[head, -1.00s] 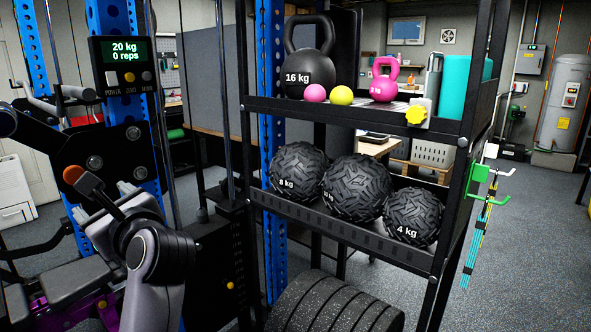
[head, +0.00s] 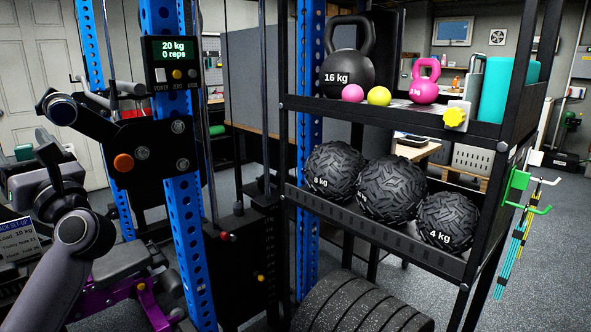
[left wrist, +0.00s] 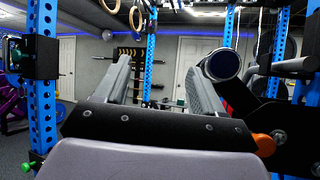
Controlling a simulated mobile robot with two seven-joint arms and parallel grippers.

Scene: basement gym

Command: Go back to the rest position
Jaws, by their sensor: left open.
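My left gripper (left wrist: 158,80) shows in the left wrist view with its two grey fingers spread apart and nothing between them. In the head view my left arm comes in at the lower left, and its fingers are hard to make out there. The gripper is beside the blue uprights of the cable machine (head: 165,120), close to a black lever arm with a round dark end (head: 62,108). That round end also shows close to the right finger in the left wrist view. My right gripper is in neither view.
A black shelf rack (head: 385,245) holds kettlebells (head: 347,72) above and several textured balls (head: 390,190) below. Weight plates (head: 360,305) stand under it. A purple-framed bench (head: 120,280) is at the lower left. The grey floor at right (head: 550,260) is clear.

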